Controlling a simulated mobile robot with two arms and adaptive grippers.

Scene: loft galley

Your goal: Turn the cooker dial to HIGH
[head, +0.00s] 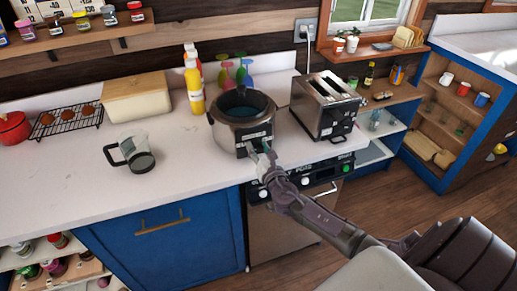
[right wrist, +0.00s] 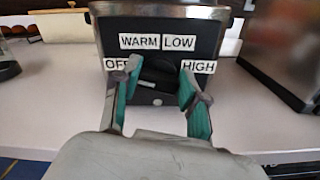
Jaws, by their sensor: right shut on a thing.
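The cooker (head: 228,133) is a round silver pot with a dark inside, standing on the white counter. In the right wrist view its dark front panel (right wrist: 205,38) carries the labels OFF, WARM, LOW and HIGH. The black dial (right wrist: 160,72) sits below WARM and LOW, between OFF and HIGH. My right gripper (head: 261,150) is at the front of the cooker. In the right wrist view its teal-padded fingers (right wrist: 160,80) are on either side of the dial, shut on it. Which label the dial points to is unclear. My left gripper is not in view.
A toaster (head: 323,105) stands right of the cooker, close to my right arm. A glass jug (head: 137,155) stands to the left, with bottles (head: 194,88) behind. A built-in appliance with knobs (head: 300,185) is below the counter. The counter's front left is clear.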

